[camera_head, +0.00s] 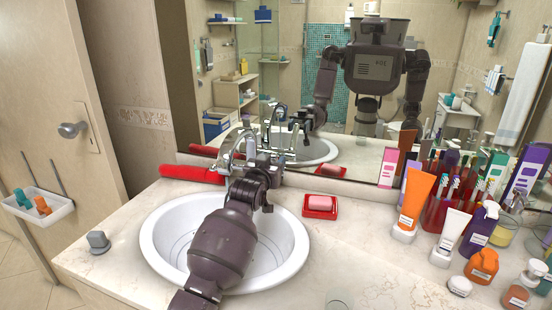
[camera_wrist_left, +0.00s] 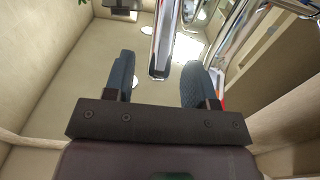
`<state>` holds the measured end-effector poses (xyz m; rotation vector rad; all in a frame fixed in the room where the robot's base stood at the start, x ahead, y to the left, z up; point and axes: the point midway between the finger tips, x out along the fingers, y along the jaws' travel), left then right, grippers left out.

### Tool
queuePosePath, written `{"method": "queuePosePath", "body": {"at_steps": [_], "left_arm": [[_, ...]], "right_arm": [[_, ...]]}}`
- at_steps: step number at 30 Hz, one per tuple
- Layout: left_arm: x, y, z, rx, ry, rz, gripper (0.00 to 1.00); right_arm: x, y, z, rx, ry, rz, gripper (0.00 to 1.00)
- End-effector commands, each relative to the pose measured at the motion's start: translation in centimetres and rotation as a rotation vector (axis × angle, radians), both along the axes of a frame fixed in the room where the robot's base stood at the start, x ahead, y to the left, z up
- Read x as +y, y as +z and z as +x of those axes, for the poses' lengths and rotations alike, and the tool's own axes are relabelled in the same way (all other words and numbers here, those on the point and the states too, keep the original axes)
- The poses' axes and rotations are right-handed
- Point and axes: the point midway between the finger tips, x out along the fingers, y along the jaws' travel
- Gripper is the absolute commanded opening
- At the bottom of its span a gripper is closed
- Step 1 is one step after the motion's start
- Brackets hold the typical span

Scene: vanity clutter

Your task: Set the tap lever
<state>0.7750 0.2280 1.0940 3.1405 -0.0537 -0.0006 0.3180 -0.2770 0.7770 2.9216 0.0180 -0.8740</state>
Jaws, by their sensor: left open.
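The chrome tap (camera_head: 229,152) stands at the back of the white basin (camera_head: 151,238), partly hidden behind my left arm and gripper. In the left wrist view, a chrome bar (camera_wrist_left: 162,50), which looks like the tap lever, points down between my fingertips. My left gripper (camera_wrist_left: 160,72) is open, with one dark finger on each side of the bar and gaps visible on both sides. In the head view my left gripper (camera_head: 262,160) is at the tap, its fingers hard to tell from the chrome. My right gripper is not in view, except perhaps in the mirror.
A red soap dish (camera_head: 320,212) with pink soap lies right of the basin. A red roll-like object (camera_head: 192,173) lies behind it at left. Tubes and bottles, including an orange tube (camera_head: 415,196), crowd the right. The mirror (camera_head: 290,75) rises behind.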

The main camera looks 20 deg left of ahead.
Motion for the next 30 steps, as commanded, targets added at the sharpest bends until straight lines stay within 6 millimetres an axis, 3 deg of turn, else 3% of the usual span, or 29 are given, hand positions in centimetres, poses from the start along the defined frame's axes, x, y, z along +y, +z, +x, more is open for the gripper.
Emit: {"method": "queuePosePath", "body": {"at_steps": [9,21,23,30], "left_arm": [[-0.1,-0.1,3.2,0.001,0.0,0.001,0.51],[-0.1,0.0,3.7,0.0,0.0,0.001,0.51],[-0.1,0.0,3.7,0.0,0.0,0.001,0.45],[-0.1,0.0,3.7,0.0,0.0,0.001,0.08]], "right_arm": [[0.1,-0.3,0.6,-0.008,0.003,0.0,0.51],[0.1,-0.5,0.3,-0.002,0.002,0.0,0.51],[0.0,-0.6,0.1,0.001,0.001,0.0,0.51],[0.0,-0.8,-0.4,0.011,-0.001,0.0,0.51]]}}
